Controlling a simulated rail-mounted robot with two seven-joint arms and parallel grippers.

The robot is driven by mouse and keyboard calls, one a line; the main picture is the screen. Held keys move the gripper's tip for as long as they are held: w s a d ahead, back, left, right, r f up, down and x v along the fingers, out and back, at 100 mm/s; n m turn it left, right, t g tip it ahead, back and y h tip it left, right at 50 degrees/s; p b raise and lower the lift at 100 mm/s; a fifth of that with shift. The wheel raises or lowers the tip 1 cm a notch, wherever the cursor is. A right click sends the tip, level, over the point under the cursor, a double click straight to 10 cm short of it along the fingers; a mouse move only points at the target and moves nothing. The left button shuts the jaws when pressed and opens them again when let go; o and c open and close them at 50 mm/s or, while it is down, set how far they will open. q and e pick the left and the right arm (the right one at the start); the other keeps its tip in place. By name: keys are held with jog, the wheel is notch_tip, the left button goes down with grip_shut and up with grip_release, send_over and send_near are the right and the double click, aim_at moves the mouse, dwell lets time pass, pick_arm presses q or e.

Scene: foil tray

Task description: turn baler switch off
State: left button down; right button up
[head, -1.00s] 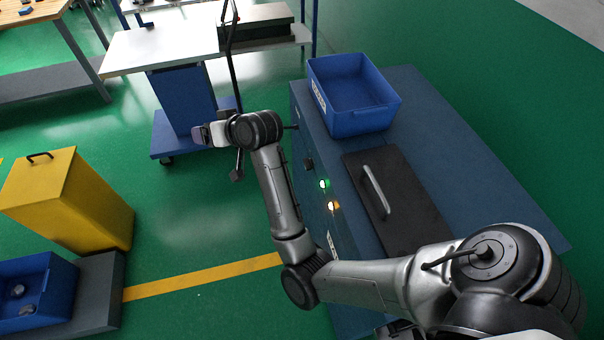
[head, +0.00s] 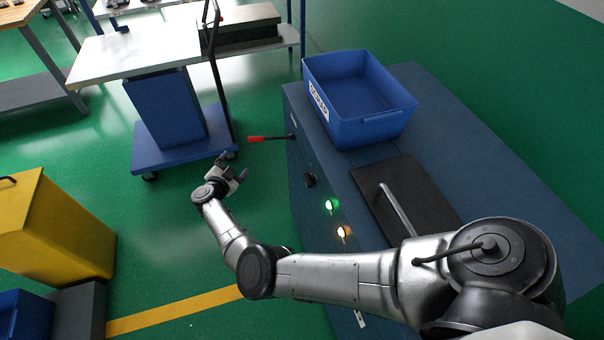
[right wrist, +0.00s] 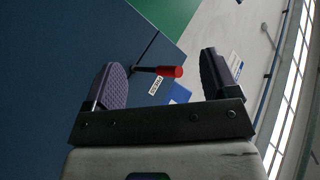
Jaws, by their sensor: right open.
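The blue baler cabinet (head: 440,120) stands at the right in the head view. A thin dark lever with a red grip (head: 265,138) sticks out from its side. A black knob (head: 309,180) sits on the same side, above a lit green lamp (head: 331,206) and a lit amber lamp (head: 343,232). My right gripper (head: 233,167) is open and empty, a little below and left of the red grip and apart from it. In the right wrist view, the red grip (right wrist: 170,72) appears between the open fingers, beyond their tips. My left gripper is out of view.
A blue bin (head: 360,95) and a black lid with a handle (head: 410,195) are on top of the cabinet. A blue cart (head: 180,150) and a white-topped table (head: 140,50) stand behind. A yellow box (head: 60,235) is at left. Green floor is open around my gripper.

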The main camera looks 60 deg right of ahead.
jog(key=s+a+m+g, duration=0.2)
jog(key=s+g, duration=0.6)
jog(key=g, duration=0.1)
jog(key=m+g+y, duration=0.1)
jog(key=g+y, duration=0.1)
jog(key=g, duration=0.5)
send_near(305, 180)
jog(key=p+x, duration=0.2)
jog(key=x, duration=0.6)
jog(key=shift+f+p, duration=0.1)
jog(key=shift+p, duration=0.3)
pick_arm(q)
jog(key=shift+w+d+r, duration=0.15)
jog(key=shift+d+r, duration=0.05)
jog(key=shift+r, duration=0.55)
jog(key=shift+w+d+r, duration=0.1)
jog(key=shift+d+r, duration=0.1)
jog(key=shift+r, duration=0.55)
pick_arm(e)
jog(key=shift+x, duration=0.95)
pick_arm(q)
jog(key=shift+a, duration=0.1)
pick_arm(e)
jog(key=shift+c, duration=0.5)
jog(key=shift+w, duration=0.1)
jog(key=c, duration=0.8)
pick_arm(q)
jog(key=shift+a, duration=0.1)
